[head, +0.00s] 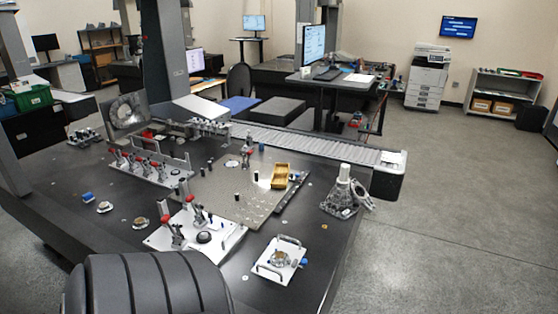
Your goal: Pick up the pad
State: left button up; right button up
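I cannot tell for certain which thing is the pad. A small blue block (88,198) lies on the left part of the dark table (60,225) and could be it. Neither of my grippers shows in the head view, so I see nothing held.
Red-handled clamps on a long fixture (150,170) and a white plate (225,238) stand on the table. A yellow bin (280,176), a grey metal casting (340,195) and a white plate with handles (279,262) are to the right. A dark ribbed shape covers the bottom left. Open floor lies right.

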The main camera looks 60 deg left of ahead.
aim_at(88, 197)
jog(key=u, duration=3.2)
